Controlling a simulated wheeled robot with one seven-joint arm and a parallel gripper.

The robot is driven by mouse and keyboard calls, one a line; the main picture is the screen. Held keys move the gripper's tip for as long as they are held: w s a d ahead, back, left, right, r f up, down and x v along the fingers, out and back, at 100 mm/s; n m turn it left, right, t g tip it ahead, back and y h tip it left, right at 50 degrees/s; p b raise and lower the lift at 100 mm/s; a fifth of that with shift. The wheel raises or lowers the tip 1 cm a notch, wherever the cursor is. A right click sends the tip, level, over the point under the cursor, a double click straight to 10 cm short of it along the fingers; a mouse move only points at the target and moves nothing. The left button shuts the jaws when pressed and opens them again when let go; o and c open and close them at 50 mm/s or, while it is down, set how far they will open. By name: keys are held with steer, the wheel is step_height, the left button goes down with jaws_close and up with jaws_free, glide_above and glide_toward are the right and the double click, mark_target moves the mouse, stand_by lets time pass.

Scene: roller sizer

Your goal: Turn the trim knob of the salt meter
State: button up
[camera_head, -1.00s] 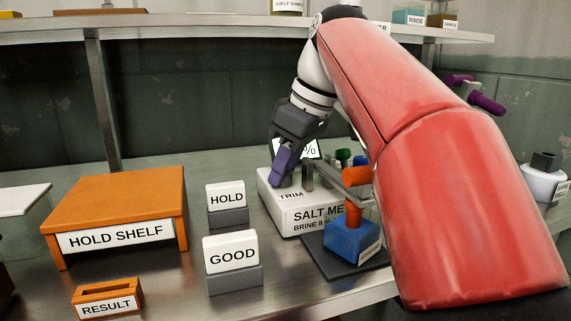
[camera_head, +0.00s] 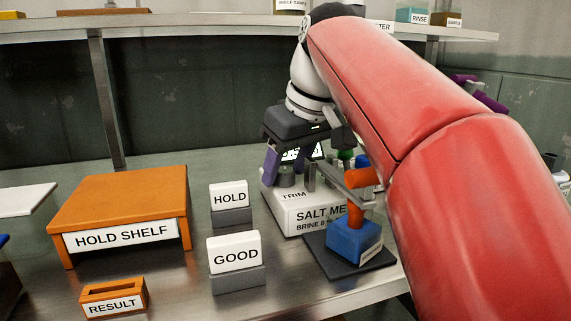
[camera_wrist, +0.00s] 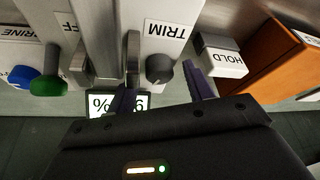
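The salt meter (camera_head: 291,216) is a white box with a TRIM label, standing on the steel table; its top also shows in the wrist view (camera_wrist: 184,12). The trim knob (camera_wrist: 159,69) is a dark grey round knob with a pale pointer mark, beside the TRIM label. My gripper (camera_head: 286,168) is over the meter, with its purple fingers spread. In the wrist view, my gripper (camera_wrist: 160,83) has one finger on each side of the knob, with visible gaps. The meter's display (camera_wrist: 104,104) is partly hidden by a finger; its reading is not fully legible.
A flat metal post (camera_wrist: 133,58) stands close beside the knob, near one finger. A blue block with an orange handle (camera_head: 354,240) stands on a dark pad at the meter's front right. HOLD (camera_head: 229,195) and GOOD (camera_head: 234,252) blocks stand to the left. Green and blue knobs are nearby.

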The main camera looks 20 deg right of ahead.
steer(key=p+v, duration=0.1)
steer(key=v, duration=0.6)
steer(key=shift+s+r, duration=0.2)
steer(key=shift+r, duration=0.15)
steer(key=shift+d, duration=0.1)
steer(key=n, duration=0.2)
steer(key=w+d+n+y+b, duration=0.1)
steer(key=shift+f+n+g, duration=0.15)
steer(key=shift+n+g, duration=0.25)
steer(key=shift+n+y, duration=0.3)
steer(key=b+x, duration=0.2)
steer(key=x, duration=0.5)
steer(key=shift+f+b, duration=0.3)
steer(key=shift+b, duration=0.1)
